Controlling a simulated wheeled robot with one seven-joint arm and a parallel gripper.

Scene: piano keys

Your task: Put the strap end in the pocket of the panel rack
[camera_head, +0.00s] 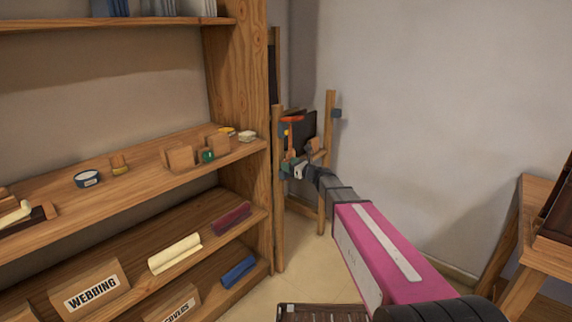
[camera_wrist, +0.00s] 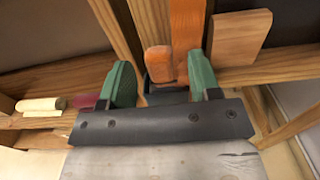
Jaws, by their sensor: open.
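The panel rack (camera_head: 328,165) is a wooden frame with upright posts and a dark panel (camera_head: 306,125), standing in the corner past the shelf unit. An orange strap (camera_head: 292,119) hangs on it; in the wrist view the strap (camera_wrist: 187,30) runs down to beside the right finger. My gripper (camera_head: 294,166) is at the rack. In the wrist view its green fingers (camera_wrist: 162,82) are spread apart. A short orange-brown piece (camera_wrist: 158,60) and a dark part (camera_wrist: 166,97) show between them. I cannot tell which part is the pocket or whether the strap touches a finger.
A wooden shelf unit (camera_head: 238,95) with several small items stands on the left, its end close to the rack. A wooden block (camera_wrist: 240,37) lies right of the strap in the wrist view. A wooden table (camera_head: 540,195) is at the right. Bare wall lies between.

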